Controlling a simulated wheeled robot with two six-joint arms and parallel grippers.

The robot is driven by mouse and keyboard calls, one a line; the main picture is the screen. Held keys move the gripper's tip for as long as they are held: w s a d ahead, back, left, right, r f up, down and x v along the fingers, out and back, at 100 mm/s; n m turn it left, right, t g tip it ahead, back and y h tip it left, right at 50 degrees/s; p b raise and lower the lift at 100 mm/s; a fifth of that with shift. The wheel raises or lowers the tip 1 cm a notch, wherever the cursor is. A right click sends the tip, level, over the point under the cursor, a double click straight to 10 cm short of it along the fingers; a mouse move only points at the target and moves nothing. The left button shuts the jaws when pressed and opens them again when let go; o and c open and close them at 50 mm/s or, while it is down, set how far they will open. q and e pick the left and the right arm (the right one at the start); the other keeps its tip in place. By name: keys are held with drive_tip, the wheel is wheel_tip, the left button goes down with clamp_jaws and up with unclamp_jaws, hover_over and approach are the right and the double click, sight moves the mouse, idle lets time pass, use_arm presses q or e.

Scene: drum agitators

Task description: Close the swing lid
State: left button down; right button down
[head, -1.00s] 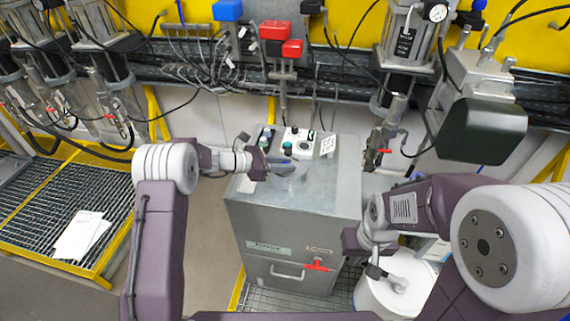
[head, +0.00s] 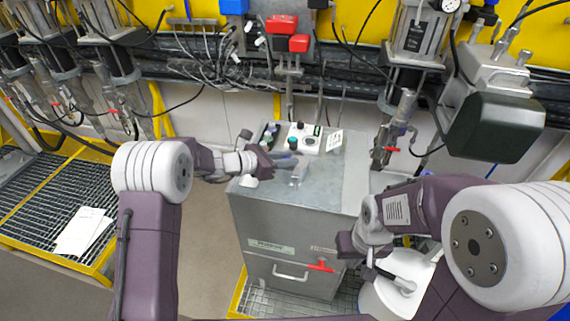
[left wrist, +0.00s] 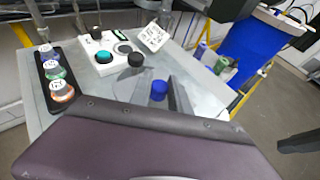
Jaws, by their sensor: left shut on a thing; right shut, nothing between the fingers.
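My left gripper (head: 284,165) is low over the grey cabinet top (head: 340,180). In the left wrist view, its dark fingers (left wrist: 160,95) are shut on a small blue round piece (left wrist: 158,90). What that piece belongs to is hidden. My right gripper (head: 350,246) is shut and empty between the cabinet's right side and the white drum (head: 385,300); its fingertips are hard to make out. The drum top carries a dark bar with a white end (head: 402,283) and is partly covered by my right arm. I cannot tell which part is the swing lid or how far it stands open.
An agitator motor (head: 495,128) hangs at right. Open floor (head: 205,240) lies left of the cabinet.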

use_arm(q)
drive_tip(key=shift+r, duration=0.15)
drive_tip(key=c, duration=1.2)
unclamp_jaws()
drive_tip(key=shift+s+a, duration=0.1)
drive_tip(key=shift+a, duration=0.15)
drive_tip(key=b+v, duration=0.2)
drive_tip(key=v, duration=0.6)
drive_tip(key=shift+s+a, duration=0.2)
drive_tip(key=shift+r, duration=0.2)
